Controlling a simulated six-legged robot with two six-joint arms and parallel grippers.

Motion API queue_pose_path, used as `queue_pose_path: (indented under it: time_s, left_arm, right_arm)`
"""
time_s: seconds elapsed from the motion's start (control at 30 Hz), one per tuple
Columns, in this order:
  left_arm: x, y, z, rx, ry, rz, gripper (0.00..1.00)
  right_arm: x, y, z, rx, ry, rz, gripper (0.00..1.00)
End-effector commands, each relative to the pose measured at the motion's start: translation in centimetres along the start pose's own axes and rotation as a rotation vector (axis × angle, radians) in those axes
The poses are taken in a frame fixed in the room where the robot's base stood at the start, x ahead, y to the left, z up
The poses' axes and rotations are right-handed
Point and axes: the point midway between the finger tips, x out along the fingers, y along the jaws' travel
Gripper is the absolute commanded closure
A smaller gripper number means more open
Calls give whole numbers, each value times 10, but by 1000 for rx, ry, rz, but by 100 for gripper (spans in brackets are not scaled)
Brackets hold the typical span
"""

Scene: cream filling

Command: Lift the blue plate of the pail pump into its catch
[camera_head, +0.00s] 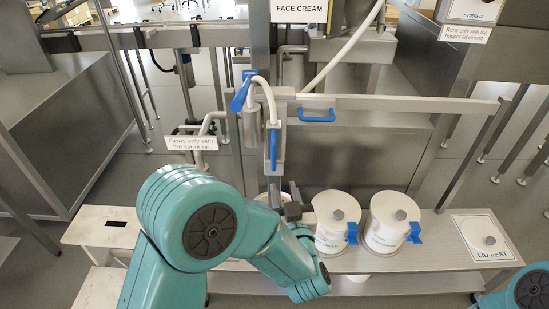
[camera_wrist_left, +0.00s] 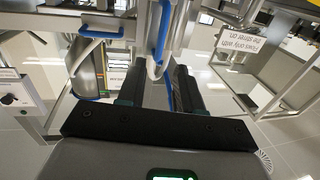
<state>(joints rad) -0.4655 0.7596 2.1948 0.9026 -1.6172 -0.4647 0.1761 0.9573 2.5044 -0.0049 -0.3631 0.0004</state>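The pail pump stands at centre in the head view, with a white hose (camera_head: 318,72) above it. A narrow blue upright piece (camera_head: 273,150) runs down its front; I cannot tell for sure that this is the blue plate. In the left wrist view a blue upright piece (camera_wrist_left: 163,32) shows beyond the fingers. My left gripper (camera_head: 284,192) is low in front of the pump, partly hidden by my arm. In the wrist view its dark fingers (camera_wrist_left: 159,92) are apart, with no held thing visible between them. My right gripper is out of view.
A blue handle (camera_head: 317,115) is on the horizontal beam right of the pump. Two white pails (camera_head: 337,222) (camera_head: 392,224) with blue tabs stand on the low bench, close right of my left arm. A lid rest (camera_head: 482,238) is farther right. A white step stool (camera_head: 100,228) is at left.

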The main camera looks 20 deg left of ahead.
Motion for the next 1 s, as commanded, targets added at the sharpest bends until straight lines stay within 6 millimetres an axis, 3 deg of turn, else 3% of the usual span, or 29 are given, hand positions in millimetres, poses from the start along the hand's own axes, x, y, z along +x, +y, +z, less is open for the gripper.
queue_pose_path:
  time_s: [0.3,0.5,0.7,1.0]
  left_arm:
    - [70,-4,0,-2,-2,-3,65]
    - [107,-4,0,-1,-3,0,65]
    - [126,-2,1,0,-3,2,65]
    - [130,0,1,0,-3,3,65]
  right_arm:
    - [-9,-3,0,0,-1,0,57]
    - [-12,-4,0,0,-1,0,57]
    - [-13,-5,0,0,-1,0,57]
    - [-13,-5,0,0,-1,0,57]
